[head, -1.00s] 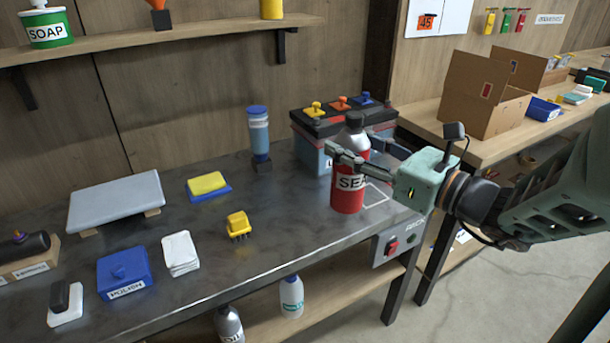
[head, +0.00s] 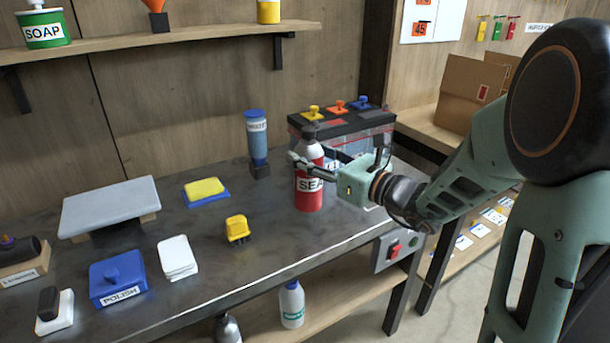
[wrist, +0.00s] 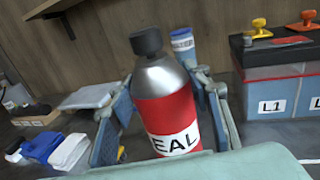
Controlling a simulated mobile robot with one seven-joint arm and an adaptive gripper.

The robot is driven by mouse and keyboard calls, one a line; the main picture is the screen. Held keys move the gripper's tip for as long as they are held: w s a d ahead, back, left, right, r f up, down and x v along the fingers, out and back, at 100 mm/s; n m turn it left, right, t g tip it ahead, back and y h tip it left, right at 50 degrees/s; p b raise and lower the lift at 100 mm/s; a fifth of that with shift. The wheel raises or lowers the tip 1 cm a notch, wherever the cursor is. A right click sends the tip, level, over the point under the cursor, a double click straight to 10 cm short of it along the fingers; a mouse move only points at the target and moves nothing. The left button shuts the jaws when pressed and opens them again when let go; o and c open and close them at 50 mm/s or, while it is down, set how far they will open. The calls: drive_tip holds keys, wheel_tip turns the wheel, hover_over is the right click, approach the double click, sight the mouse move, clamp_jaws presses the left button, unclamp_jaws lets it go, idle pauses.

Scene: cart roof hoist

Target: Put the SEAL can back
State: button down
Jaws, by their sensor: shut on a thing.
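The SEAL can (head: 309,190) is a red bottle-shaped can with a grey metal shoulder, a dark cap and a white label. In the head view it is upright over the right half of the dark workbench, in front of the battery-like box. My gripper (head: 308,163) is shut on it from the right, with a finger on either side. In the wrist view the SEAL can (wrist: 166,105) stands between the two fingers, tilted slightly in the picture. I cannot tell whether its base touches the bench.
A battery-like box (head: 355,128) with coloured knobs stands behind the can. A blue bottle (head: 257,140) stands behind left. A yellow brush (head: 238,229), a yellow sponge (head: 204,187), white cloths (head: 177,258) and a blue POLISH box (head: 118,278) lie leftward. Bare bench surrounds the brush.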

drive_tip(key=shift+w+a+f+b, duration=0.2)
drive_tip(key=shift+w+f+b, duration=0.05)
drive_tip(key=shift+f, duration=0.6)
drive_tip(key=shift+w+a+f+b, duration=0.15)
drive_tip(key=shift+w+f+b, duration=0.05)
drive_tip(key=shift+f, duration=0.6)
drive_tip(key=shift+w+a+f+b, duration=0.2)
drive_tip(key=shift+w+f+b, duration=0.05)
drive_tip(key=shift+f, duration=0.6)
drive_tip(key=shift+f, duration=0.1)
drive_tip(key=c, duration=1)
unclamp_jaws()
drive_tip(key=shift+f, duration=0.1)
drive_tip(key=shift+c, duration=0.2)
drive_tip(key=shift+r, duration=0.2)
drive_tip(key=p+v, duration=0.2)
drive_tip(key=v, duration=1)
